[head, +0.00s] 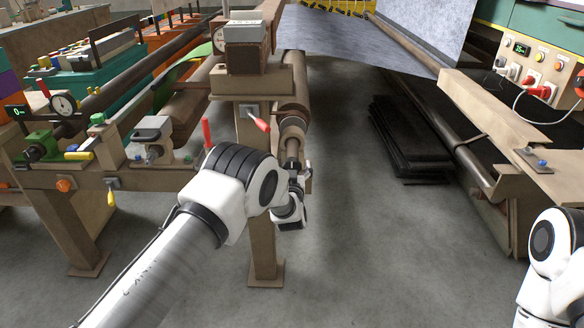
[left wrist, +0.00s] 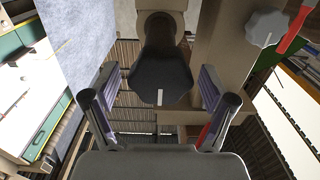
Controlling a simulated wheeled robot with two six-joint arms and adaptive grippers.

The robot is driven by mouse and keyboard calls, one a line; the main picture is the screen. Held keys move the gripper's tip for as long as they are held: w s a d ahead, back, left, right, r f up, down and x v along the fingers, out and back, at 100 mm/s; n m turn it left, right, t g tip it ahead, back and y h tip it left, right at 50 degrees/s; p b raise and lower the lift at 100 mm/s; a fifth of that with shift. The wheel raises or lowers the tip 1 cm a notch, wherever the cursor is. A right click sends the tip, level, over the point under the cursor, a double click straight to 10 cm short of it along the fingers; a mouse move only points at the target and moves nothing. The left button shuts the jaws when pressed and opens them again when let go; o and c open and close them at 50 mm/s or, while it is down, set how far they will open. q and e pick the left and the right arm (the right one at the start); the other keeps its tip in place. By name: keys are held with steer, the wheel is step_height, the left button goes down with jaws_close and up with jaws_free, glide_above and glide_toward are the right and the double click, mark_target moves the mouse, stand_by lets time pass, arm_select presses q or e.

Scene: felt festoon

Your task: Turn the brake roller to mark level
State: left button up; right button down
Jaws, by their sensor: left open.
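In the left wrist view a dark faceted knob (left wrist: 162,72) with a short white mark on its lower face stands on a shaft, apparently the brake roller's knob. My left gripper (left wrist: 159,88) is open, with one finger on each side of the knob and gaps showing between. In the head view my left gripper (head: 300,180) is at the right side of the frame post, below the roller end (head: 292,128). My wrist and gripper hide the knob there. My right arm shows at the lower right, but its gripper is out of the picture.
A red-handled lever (head: 258,120) sits on the post (head: 261,225) just above my left wrist. A grey knob (left wrist: 265,28) and a red handle (left wrist: 294,30) are at the upper right of the wrist view. Dark stacked sheets (head: 408,140) lie across the clear floor.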

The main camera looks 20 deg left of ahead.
arm_select(q)
steer(key=c, duration=1.2)
steer(key=shift+o, duration=0.2)
steer(key=shift+f+m, duration=0.1)
steer(key=shift+m, duration=0.2)
steer(key=m+b, duration=0.1)
steer(key=m, duration=0.2)
steer(key=shift+b, duration=0.3)
steer(key=m+b, duration=0.1)
steer(key=m, duration=0.3)
steer(key=shift+m, duration=0.4)
steer(key=m+b, duration=0.1)
steer(key=m, duration=0.3)
steer(key=shift+d, duration=0.1)
steer(key=shift+f+m, duration=0.1)
steer(key=shift+m, duration=2.6)
